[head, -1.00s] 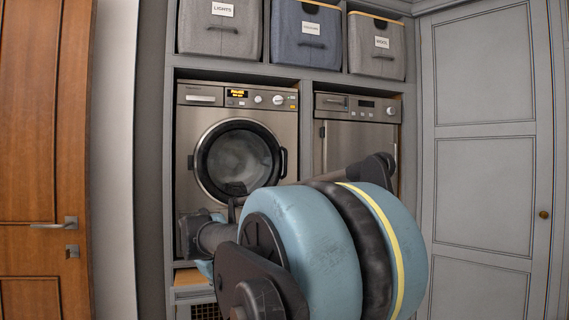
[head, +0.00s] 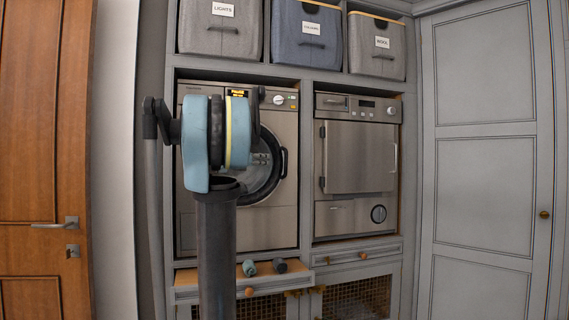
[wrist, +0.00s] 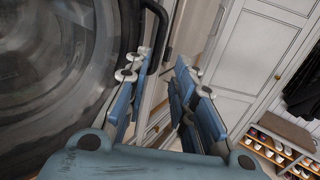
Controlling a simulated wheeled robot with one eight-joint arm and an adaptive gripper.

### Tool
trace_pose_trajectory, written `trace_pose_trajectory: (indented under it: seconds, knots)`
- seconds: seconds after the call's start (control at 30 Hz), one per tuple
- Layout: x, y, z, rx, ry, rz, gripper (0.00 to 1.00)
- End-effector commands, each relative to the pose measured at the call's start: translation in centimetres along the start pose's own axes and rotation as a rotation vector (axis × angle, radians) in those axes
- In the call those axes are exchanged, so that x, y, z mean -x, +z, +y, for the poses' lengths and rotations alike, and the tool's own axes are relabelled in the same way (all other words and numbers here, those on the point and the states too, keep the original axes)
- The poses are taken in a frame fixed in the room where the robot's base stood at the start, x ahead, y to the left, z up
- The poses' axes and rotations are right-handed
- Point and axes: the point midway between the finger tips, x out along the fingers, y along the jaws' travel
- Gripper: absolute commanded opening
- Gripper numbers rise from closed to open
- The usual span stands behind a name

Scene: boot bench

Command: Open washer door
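The washer (head: 270,222) is a steel front-loader with a round dark-rimmed door that looks shut. Its dark door handle (head: 284,163) is on the door's right side. My arm covers the left part of the door. My gripper (head: 261,160) is in front of the door glass, just left of the handle, and shows only in small part there. In the wrist view my gripper (wrist: 160,66) is open and empty, with its two blue-grey fingers apart. The dark handle (wrist: 158,22) is just beyond the fingertips, nearer the left finger. The door glass (wrist: 60,70) fills the left side.
A second steel machine (head: 358,158) with a square door stands right of the washer. Storage bins (head: 305,38) sit above. Two small rolled things (head: 280,265) lie on a ledge below. A grey cabinet (head: 485,180) is at right; shoes (wrist: 265,140) are on a rack.

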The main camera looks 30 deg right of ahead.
Motion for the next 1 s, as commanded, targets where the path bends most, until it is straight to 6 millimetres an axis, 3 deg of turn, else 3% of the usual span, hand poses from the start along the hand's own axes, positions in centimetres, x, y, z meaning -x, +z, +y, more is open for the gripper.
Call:
trace_pose_trajectory:
  seconds: [0.27,1.0]
  knots:
    - [-3.0,0.3,0.0,0.017,-0.003,-0.008,0.24]
    - [-15.5,0.4,0.0,0.014,-0.002,-0.007,0.24]
